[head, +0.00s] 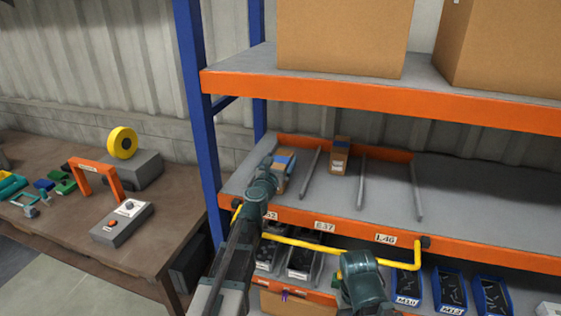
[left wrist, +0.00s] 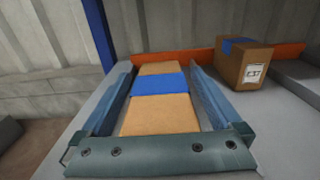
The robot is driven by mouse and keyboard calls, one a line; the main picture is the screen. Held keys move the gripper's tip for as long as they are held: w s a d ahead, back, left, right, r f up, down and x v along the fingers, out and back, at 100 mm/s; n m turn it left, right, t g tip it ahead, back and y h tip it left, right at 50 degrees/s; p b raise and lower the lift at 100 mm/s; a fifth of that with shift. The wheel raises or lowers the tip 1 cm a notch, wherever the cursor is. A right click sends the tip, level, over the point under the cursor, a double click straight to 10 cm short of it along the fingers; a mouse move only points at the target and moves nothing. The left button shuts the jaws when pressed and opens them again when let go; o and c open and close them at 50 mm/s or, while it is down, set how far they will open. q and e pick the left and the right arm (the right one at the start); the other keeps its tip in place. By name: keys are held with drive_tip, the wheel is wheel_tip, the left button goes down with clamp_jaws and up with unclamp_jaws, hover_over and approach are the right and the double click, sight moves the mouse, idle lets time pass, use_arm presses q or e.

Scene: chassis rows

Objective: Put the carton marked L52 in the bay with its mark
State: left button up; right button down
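A brown carton with a blue tape band (head: 285,163) lies in the leftmost bay of the lower shelf; its mark is not visible. In the left wrist view this carton (left wrist: 158,118) lies between the two fingers of my left gripper (left wrist: 160,72). Narrow gaps show on both sides, so the gripper looks open around it. The bay's label (head: 270,215) is partly covered by my arm and reads "52". My right arm (head: 362,280) shows low in the head view; its fingers cannot be made out.
A carton marked E37 (left wrist: 247,62) stands in the bay to the right, also in the head view (head: 340,157). The bay above label L46 (head: 385,239) is empty. Metal dividers (head: 361,182) separate the bays. A yellow bar (head: 310,245) runs before the shelf, above small-parts bins (head: 448,290).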

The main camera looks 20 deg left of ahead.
use_arm(q)
drive_tip(key=shift+r, duration=0.15)
drive_tip(key=shift+s, duration=0.2)
drive_tip(key=s, duration=1.1)
drive_tip(key=shift+s+a, duration=0.2)
drive_tip(key=shift+s, duration=0.15)
